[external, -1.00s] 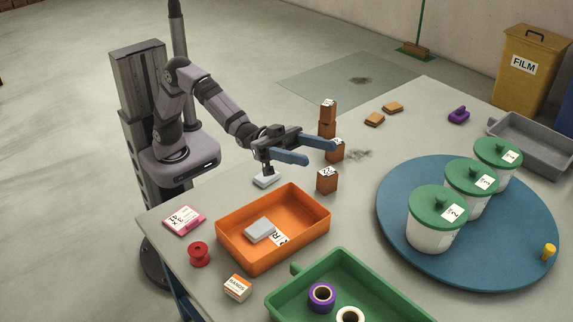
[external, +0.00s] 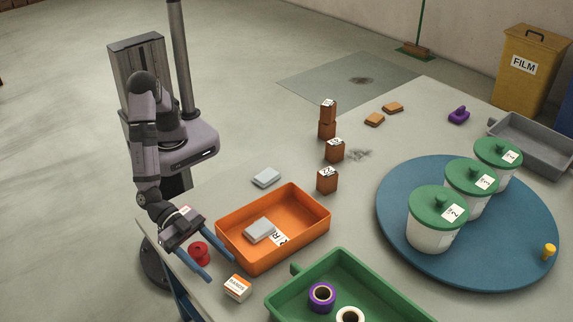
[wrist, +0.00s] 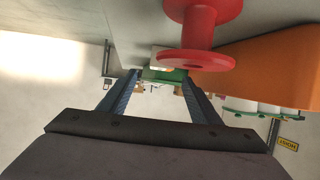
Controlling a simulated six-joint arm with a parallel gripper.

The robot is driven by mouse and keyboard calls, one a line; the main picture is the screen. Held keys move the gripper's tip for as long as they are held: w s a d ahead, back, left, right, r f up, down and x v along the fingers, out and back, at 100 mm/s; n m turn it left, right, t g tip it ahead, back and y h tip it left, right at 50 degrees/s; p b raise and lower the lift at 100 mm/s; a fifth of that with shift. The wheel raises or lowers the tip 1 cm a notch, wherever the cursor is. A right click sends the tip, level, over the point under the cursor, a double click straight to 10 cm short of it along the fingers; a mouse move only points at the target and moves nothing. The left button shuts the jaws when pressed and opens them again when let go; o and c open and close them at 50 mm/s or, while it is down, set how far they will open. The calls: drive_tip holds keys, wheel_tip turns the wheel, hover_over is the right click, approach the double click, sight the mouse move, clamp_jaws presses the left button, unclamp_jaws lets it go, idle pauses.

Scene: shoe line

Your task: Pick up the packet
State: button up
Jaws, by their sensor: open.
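The pink and white packet (external: 184,210) lies near the table's left corner in the external view. Only a small bit of it shows, because my gripper and wrist cover most of it. My gripper (external: 222,269) is open, its two blue fingers wide apart and pointing down to the right. In the external view the fingers appear on either side of the red spool (external: 199,252). In the wrist view my gripper (wrist: 160,75) has nothing clearly between its fingers, and I cannot make out the packet there. The red spool (wrist: 192,38) looms large above the fingers in that view.
An orange tray (external: 309,235) holding a grey block (external: 260,230) stands right of my gripper. A BANDS box (external: 237,288) sits just beyond the fingertips. A green tray (external: 380,278) is at the front, and a pale block (external: 266,177) lies behind the orange tray.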

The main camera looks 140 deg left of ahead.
sight(233, 281)
drive_tip(key=shift+x, duration=1.1)
drive_tip(key=w+f+b, duration=0.1)
drive_tip(key=w+a+f+b, duration=0.1)
drive_tip(key=w, duration=0.1)
drive_tip(key=shift+f, duration=0.3)
drive_tip(key=shift+w+a+f, duration=0.1)
drive_tip(key=shift+w+f, duration=0.1)
drive_tip(key=shift+w, duration=0.4)
drive_tip(key=c, duration=1.2)
